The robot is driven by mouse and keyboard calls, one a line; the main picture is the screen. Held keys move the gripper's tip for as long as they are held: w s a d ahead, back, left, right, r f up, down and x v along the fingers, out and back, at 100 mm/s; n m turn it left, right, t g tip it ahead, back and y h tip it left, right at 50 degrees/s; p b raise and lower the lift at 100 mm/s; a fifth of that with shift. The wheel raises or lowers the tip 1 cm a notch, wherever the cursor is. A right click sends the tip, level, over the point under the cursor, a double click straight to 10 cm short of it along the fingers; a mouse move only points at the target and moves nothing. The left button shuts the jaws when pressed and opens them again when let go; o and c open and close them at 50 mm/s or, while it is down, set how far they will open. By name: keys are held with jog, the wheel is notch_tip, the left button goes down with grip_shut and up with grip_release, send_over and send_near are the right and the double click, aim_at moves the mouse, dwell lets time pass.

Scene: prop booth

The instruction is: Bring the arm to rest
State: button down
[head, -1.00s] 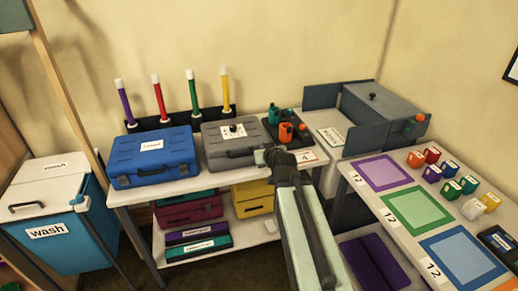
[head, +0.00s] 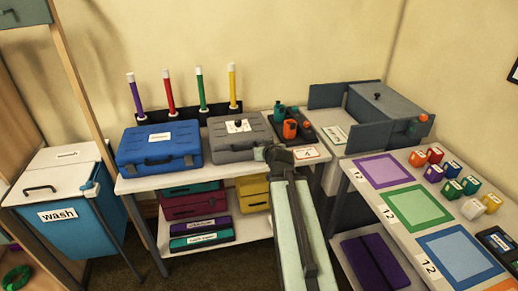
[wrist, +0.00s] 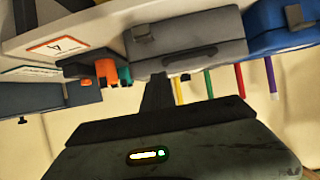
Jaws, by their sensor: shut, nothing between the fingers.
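In the wrist view, my gripper (wrist: 157,95) shows dark against the grey case (wrist: 188,45), with the scene upside down. The grey case also shows in the head view (head: 236,143), behind and left of the gripper. I cannot tell whether the gripper touches anything.
A blue case (head: 158,148) sits left on the table. A dark tray with orange and green items (head: 290,129) is behind the gripper. A grey box (head: 389,112) stands at the back right. A side table with colored squares (head: 416,208) is right, and a wash bin (head: 62,208) is left.

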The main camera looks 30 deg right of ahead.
jog(key=shift+s+d, duration=0.1)
jog(key=shift+d, duration=0.15)
jog(key=w+a+n+g+y+p, duration=0.1)
jog(key=w+a+n+y+p, duration=0.1)
jog(key=a, duration=1.1)
jog(key=w+a+n+g+y+p, duration=0.1)
jog(key=a+n+y+p, duration=0.1)
jog(key=a, duration=1)
jog(key=s+a+f+n+g, duration=0.1)
jog(key=s+a+f+g, duration=0.45)
jog(key=s+a, duration=0.35)
jog(key=s+d+f+m+g, duration=0.1)
jog(key=s+d+f+g, duration=0.2)
jog(key=s, duration=0.6)
jog(key=shift+d+m+g, duration=0.15)
jog(key=shift+m+g, duration=0.15)
jog(key=shift+g, duration=0.45)
